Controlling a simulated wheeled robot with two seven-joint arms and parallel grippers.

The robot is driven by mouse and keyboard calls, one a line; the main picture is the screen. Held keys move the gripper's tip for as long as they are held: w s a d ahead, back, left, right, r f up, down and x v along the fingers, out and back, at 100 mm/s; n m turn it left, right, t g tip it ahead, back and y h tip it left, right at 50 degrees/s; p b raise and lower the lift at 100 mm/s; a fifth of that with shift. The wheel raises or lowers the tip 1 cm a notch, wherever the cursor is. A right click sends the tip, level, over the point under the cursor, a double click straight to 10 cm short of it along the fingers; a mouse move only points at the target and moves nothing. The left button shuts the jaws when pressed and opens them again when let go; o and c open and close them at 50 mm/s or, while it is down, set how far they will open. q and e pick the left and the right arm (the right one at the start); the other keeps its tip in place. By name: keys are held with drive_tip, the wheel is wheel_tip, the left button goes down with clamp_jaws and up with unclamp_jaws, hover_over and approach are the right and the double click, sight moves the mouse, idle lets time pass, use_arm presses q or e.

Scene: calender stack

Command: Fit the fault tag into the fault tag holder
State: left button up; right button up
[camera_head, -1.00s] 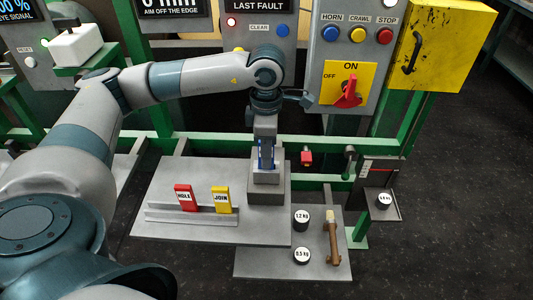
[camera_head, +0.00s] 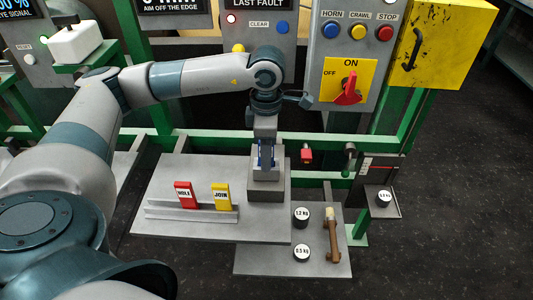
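My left gripper (camera_head: 266,163) points straight down at the grey block-shaped holder (camera_head: 266,193) on the right part of the grey plate. A narrow blue piece (camera_head: 265,153), which looks like a tag, shows between its fingers, and the gripper appears shut on it. Its face and lower end are largely hidden by the fingers, so I cannot tell how deep it sits in the holder. A red tag reading HOLE (camera_head: 185,195) and a yellow tag reading JOIN (camera_head: 221,196) stand in a grey slotted rack (camera_head: 165,213) left of the holder. My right gripper is out of view.
A green rail (camera_head: 222,142) runs behind. Control panels with buttons and a red switch (camera_head: 348,91) stand at the back. A yellow box (camera_head: 448,45) is at upper right.

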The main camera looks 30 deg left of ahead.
use_arm(q)
drive_tip(key=shift+r, duration=0.15)
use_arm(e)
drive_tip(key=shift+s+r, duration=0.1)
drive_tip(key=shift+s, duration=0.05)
